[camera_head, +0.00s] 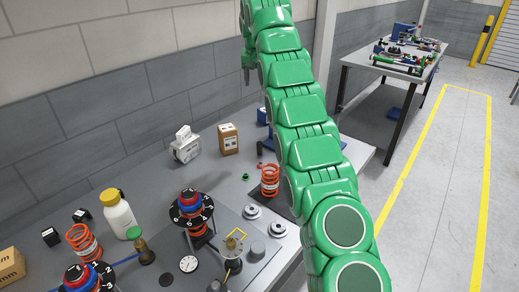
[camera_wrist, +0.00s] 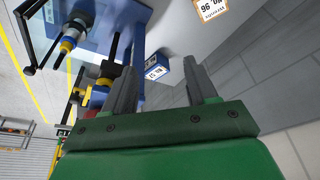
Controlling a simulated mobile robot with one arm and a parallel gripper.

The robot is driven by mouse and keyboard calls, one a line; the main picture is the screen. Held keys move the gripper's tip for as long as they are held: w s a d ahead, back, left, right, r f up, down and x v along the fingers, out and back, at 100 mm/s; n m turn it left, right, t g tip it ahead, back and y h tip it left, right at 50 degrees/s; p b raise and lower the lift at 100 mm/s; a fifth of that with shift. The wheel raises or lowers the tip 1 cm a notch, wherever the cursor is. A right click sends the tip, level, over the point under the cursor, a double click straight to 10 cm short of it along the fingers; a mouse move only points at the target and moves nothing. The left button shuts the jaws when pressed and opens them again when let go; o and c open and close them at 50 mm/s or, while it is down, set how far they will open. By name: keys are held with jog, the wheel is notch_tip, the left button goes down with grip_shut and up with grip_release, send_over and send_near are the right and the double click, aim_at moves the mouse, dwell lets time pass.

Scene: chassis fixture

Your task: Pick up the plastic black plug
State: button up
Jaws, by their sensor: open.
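A small round black piece (camera_head: 166,279) lies flat on the grey bench near the front, left of a white dial. It may be the plastic black plug, but it is too small to tell for sure. My gripper (camera_wrist: 164,70) is open and empty in the wrist view, its two dark fingers apart. In the head view the green arm reaches up and away, and the gripper (camera_head: 247,75) hangs near the wall, high above the bench and far from the black piece. The wrist view does not show that piece.
The bench (camera_head: 228,182) holds a white bottle (camera_head: 119,214), orange springs (camera_head: 269,180), two numbered black dials (camera_head: 190,207), a cardboard box (camera_head: 228,139) and small black boxes (camera_head: 50,237). A second cluttered table (camera_head: 385,70) stands behind at right. Open floor lies right of my arm.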

send_over(260, 143)
jog(key=s+a, duration=0.1)
notch_tip(260, 143, down, 22)
jog(key=shift+s+d+x, duration=0.1)
jog(key=shift+x, duration=1.25)
jog(key=shift+s+d+x, duration=0.1)
jog(key=shift+x, duration=1.25)
jog(key=shift+s+d+x, duration=0.1)
jog(key=shift+s+x, duration=0.05)
jog(key=shift+x, duration=1.2)
grip_shut()
